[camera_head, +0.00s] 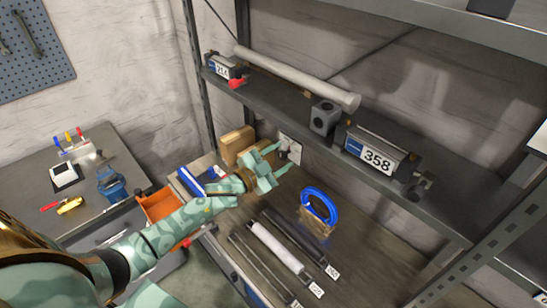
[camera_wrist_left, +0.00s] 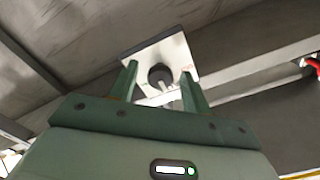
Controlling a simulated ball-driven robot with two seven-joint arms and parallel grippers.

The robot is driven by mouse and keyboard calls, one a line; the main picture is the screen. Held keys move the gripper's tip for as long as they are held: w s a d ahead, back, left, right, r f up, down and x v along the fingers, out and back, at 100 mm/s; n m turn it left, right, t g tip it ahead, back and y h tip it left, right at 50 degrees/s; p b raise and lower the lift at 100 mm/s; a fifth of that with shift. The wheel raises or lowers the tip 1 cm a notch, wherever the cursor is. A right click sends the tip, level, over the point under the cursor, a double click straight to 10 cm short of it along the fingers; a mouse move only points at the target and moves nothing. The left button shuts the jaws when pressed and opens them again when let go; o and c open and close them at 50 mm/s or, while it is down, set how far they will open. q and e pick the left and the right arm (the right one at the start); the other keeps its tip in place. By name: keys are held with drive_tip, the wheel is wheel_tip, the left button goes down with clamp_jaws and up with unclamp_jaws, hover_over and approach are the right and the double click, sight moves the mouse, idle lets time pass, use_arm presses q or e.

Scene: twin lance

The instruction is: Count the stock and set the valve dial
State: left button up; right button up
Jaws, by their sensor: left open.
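The valve dial is a dark round knob (camera_wrist_left: 161,77) on a white square plate (camera_wrist_left: 178,53) in the left wrist view. In the head view the plate (camera_head: 291,146) is below the upper shelf, partly behind my gripper. My left gripper (camera_head: 279,160) is open and empty, with its fingers pointing at the plate. In the left wrist view its fingers (camera_wrist_left: 159,70) appear on either side of the knob; I cannot tell whether they touch it. Bars, one pale (camera_head: 277,247) and others dark, lie side by side with white tags on the lower shelf. My right gripper is not in view.
The upper shelf (camera_head: 275,97) holds a long pale roll (camera_head: 300,78), a grey block (camera_head: 323,117) and number units reading 358 (camera_head: 377,155) and apparently 214 (camera_head: 223,68). Below are a blue ring (camera_head: 319,203), a cardboard box (camera_head: 237,145) and an orange bin (camera_head: 160,204). A workbench stands left.

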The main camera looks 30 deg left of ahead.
use_arm(q)
drive_tip(key=b+v, duration=0.2)
drive_tip(key=v, duration=1.4)
drive_tip(key=shift+s, duration=0.1)
